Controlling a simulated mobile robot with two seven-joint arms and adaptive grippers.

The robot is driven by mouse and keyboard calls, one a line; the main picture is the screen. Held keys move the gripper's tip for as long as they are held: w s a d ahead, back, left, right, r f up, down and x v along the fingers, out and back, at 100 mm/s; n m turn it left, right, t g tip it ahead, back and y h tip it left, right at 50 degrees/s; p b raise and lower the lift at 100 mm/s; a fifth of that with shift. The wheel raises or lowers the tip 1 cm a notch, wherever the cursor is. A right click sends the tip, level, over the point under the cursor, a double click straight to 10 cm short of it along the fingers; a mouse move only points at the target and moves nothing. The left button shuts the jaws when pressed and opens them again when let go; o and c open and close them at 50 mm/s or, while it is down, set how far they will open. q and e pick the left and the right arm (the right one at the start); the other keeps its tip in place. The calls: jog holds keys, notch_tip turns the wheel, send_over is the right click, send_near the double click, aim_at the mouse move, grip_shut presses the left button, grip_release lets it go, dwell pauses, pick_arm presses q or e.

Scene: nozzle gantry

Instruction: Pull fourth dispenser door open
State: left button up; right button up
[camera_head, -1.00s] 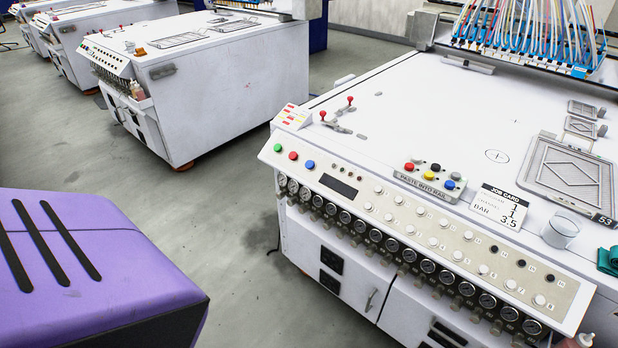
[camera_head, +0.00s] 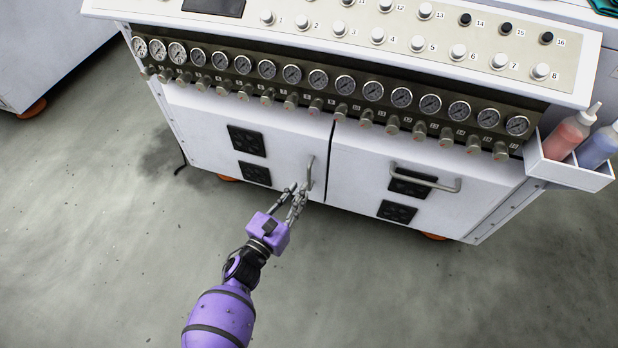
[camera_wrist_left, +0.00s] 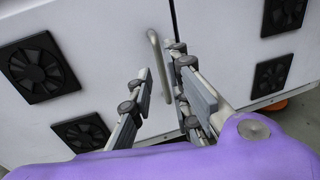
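A white cabinet door (camera_head: 285,128) with a vertical bar handle (camera_head: 310,172) is on the left of the machine's front. It looks shut; no number shows on it. My left gripper (camera_head: 297,188) is just in front of this handle, at its lower end. In the left wrist view, the gripper (camera_wrist_left: 162,66) has its fingers apart, with nothing held. The handle (camera_wrist_left: 155,45) shows just beyond the fingertips, in line with the gap between them. Whether a finger touches it I cannot tell. My right gripper is out of view.
A right cabinet door (camera_head: 355,150) has a horizontal handle (camera_head: 440,184). Gauges (camera_head: 292,74) and knobs run above both doors. A bottle holder (camera_head: 570,172) juts out at the right corner. Grey floor (camera_head: 400,290) in front is clear.

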aim_at(308, 176)
pick_arm(q)
jog(key=b+x, duration=0.1)
jog(key=x, duration=0.6)
jog(key=shift+w, duration=0.1)
jog(key=shift+c, duration=0.2)
grip_shut()
